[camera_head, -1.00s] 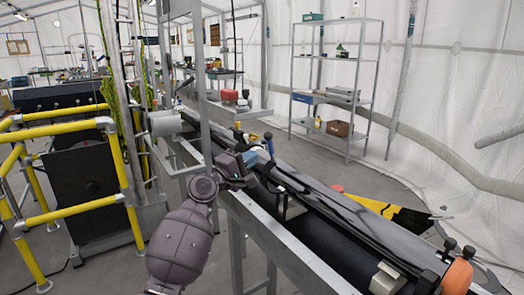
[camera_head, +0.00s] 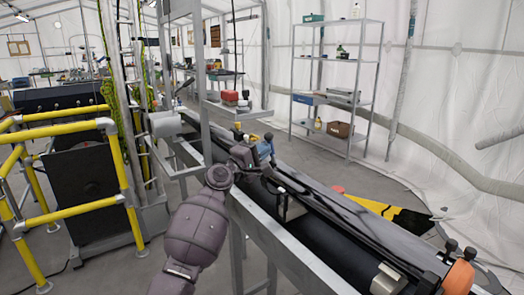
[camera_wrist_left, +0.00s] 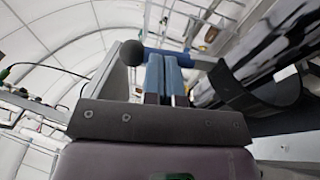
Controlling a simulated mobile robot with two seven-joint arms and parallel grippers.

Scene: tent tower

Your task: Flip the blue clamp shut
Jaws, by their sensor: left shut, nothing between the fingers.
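The blue clamp (camera_head: 269,144) sits on the long dark tube's rail, just past my left gripper, which partly hides it. In the left wrist view, a blue bar of the clamp (camera_wrist_left: 180,56) with a dark round knob at its left lies across the tips of my fingers. My left gripper (camera_head: 260,153) has its two blue fingers close together with nothing between them. The fingertips (camera_wrist_left: 163,62) are at or very near the blue bar; I cannot tell whether they touch it. My right gripper is in neither view.
An orange clamp (camera_head: 458,278) with black knobs is at the near end of the dark tube (camera_head: 340,240). A yellow clamp shows beyond the blue one. Yellow railings (camera_head: 60,130) stand to the left, metal shelves (camera_head: 338,60) behind.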

